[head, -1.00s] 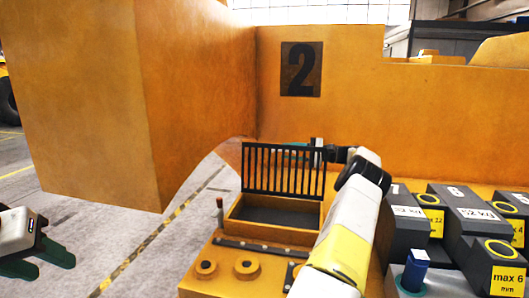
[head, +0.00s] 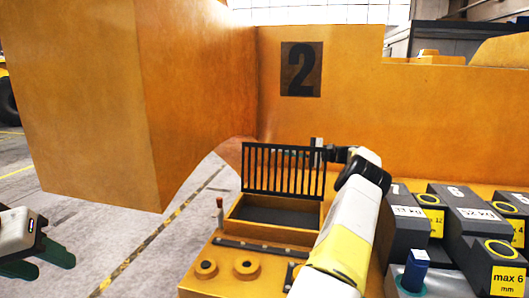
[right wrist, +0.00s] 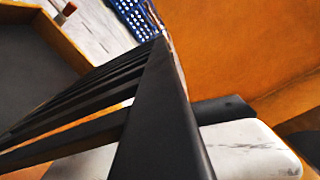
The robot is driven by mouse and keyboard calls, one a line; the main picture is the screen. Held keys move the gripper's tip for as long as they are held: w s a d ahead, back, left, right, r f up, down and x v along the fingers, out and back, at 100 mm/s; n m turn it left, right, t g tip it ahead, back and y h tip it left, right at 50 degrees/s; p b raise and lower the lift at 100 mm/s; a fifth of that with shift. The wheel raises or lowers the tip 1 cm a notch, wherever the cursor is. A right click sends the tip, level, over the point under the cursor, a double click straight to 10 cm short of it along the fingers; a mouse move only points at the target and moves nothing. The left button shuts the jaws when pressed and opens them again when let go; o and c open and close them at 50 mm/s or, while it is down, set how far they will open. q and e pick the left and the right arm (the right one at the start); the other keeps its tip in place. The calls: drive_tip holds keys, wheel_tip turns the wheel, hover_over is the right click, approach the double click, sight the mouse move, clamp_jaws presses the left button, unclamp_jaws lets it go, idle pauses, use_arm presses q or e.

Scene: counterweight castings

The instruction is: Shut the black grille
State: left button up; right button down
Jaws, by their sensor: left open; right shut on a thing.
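The black grille (head: 282,146) stands raised, nearly upright, along the back edge of an open orange box (head: 285,232) with a dark floor. In the right wrist view the grille's dark frame (right wrist: 160,120) and bars run close across the picture, and the box's inside shows at the left. My left gripper (head: 52,262) is open and empty at the far left, well away from the box.
Dark numbered castings (head: 450,215) stand at the right beside my right arm. Round knobs (head: 246,267) sit in front of the box. An orange wall (head: 350,110) stands behind; floor at left is clear.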

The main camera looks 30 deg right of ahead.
drive_tip(key=shift+s, duration=0.1)
idle(0.7)
drive_tip(key=shift+s+a+r+n, duration=0.4)
drive_tip(key=shift+s+a+n, duration=0.15)
drive_tip(key=shift+s+n, duration=0.1)
drive_tip(key=s+a+n, duration=0.5)
drive_tip(key=s, duration=0.1)
drive_tip(key=shift+s+a+r+n, duration=0.25)
drive_tip(key=shift+n, duration=0.1)
